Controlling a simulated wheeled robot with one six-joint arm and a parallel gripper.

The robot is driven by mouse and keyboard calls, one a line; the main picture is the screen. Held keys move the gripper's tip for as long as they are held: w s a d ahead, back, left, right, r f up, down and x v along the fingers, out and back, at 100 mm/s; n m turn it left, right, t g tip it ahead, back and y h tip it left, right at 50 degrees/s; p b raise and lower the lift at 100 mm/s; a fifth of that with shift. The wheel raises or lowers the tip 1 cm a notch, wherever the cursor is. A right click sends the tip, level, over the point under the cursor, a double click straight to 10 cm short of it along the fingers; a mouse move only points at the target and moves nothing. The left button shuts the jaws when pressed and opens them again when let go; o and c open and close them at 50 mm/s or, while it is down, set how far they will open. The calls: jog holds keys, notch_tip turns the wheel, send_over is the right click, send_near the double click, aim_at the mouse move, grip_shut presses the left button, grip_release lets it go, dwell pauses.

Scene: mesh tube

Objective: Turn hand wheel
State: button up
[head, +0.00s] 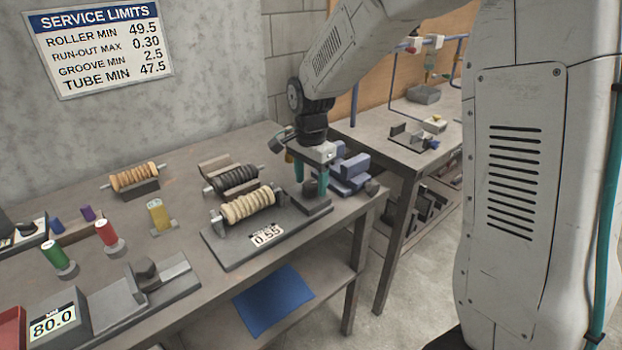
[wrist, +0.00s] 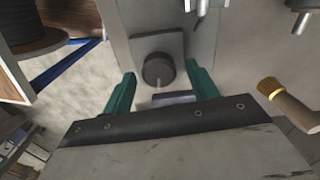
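The hand wheel (head: 310,188) is a small dark round knob at the right end of the grey test stand (head: 228,250). In the wrist view the hand wheel (wrist: 157,70) has a pale mark on its near side. My gripper (head: 310,180) is above the right end of the stand with its teal fingers pointing down. In the wrist view my gripper (wrist: 160,72) is open, one finger on each side of the wheel, with a visible gap on both sides. A cream grooved roller (head: 248,205) lies across the stand, whose display (head: 267,235) reads 0.55.
A dark roller (head: 236,179) and an orange roller (head: 134,176) lie behind. Several coloured spools stand at left, near a gauge reading 80.0 (head: 53,323). A wooden-handled brush (wrist: 290,105) shows in the wrist view.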

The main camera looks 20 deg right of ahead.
aim_at(312, 185)
notch_tip(312, 185, up, 8)
jog(key=shift+f, duration=0.1)
dwell(0.4)
dwell(0.8)
jog(key=shift+s+f+n, duration=0.2)
jog(key=shift+s+n, duration=0.1)
jog(key=shift+n, duration=0.6)
jog(key=s+d+r+n, duration=0.1)
jog(key=s+n, duration=0.4)
jog(key=s, duration=0.9)
jog(key=s+d+r+n+t, duration=0.1)
jog(key=s+r+n, duration=0.3)
jog(key=s, duration=1.1)
jog(key=shift+s+d+n, duration=0.3)
jog(key=shift+d+n, duration=0.25)
jog(key=shift+n, duration=0.75)
